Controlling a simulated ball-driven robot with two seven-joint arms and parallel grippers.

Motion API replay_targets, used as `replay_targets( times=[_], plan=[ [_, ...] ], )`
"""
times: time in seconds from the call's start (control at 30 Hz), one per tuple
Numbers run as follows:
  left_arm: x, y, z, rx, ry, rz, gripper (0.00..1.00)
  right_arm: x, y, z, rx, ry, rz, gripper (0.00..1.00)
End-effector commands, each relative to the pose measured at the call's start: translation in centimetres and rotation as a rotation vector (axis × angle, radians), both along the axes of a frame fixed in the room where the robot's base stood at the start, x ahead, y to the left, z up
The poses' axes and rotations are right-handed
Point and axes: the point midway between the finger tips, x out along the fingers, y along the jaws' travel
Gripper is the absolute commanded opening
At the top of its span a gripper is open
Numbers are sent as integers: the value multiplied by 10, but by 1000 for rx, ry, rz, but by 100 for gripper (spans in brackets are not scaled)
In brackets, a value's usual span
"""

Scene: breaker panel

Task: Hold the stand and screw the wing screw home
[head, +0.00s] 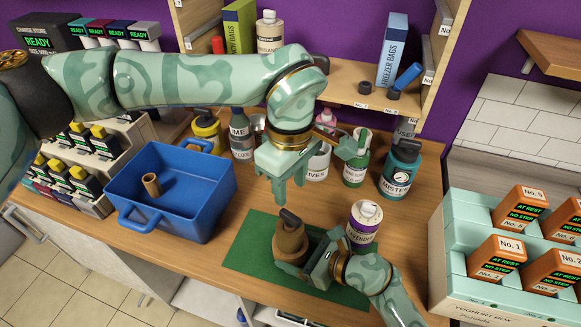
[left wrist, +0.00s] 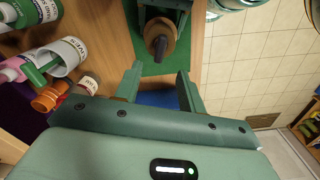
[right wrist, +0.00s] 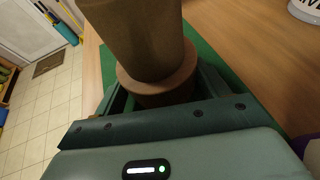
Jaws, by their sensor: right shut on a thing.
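The brown round stand (head: 290,247) stands on the green mat (head: 243,262), with the dark wing screw (head: 290,217) on its top. My right gripper (head: 304,264) is shut on the stand's lower part from the right; the right wrist view shows the brown stand (right wrist: 150,70) between its fingers. My left gripper (head: 287,185) hangs above and behind the stand, fingers pointing down, apart and empty. In the left wrist view the wing screw (left wrist: 160,47) lies beyond the gap between the open fingertips. How deep the screw sits cannot be told.
A blue crate (head: 172,195) holding a small brown cylinder is at the left. Several bottles line the back under the shelf (head: 345,92). A pale green rack (head: 455,245) is at the right.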

Motion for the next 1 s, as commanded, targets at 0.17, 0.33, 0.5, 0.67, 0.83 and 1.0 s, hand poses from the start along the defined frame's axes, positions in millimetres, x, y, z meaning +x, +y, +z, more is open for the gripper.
replay_targets(
  times=[0.17, 0.33, 0.5, 0.67, 0.83, 1.0],
  plan=[
    [-1, 0, -40, 1, 4, 0, 40, 0, 0, 0, 1, -1, -1, 46],
    [-1, 0, -69, 0, 3, 1, 40, 0, 0, 1, 1, -1, -1, 46],
    [0, 0, -83, 0, 0, 1, 40, 0, 0, 0, 1, -1, -1, 46],
    [0, 0, -86, -1, -1, 1, 40, 0, 0, 0, 1, -1, -1, 46],
    [0, 0, -86, 0, 0, 0, 34, 0, 0, 0, 1, -1, -1, 46],
    [0, 0, -86, 0, 0, 0, 0, 1, 0, 0, 1, -1, -1, 46]
  ],
)
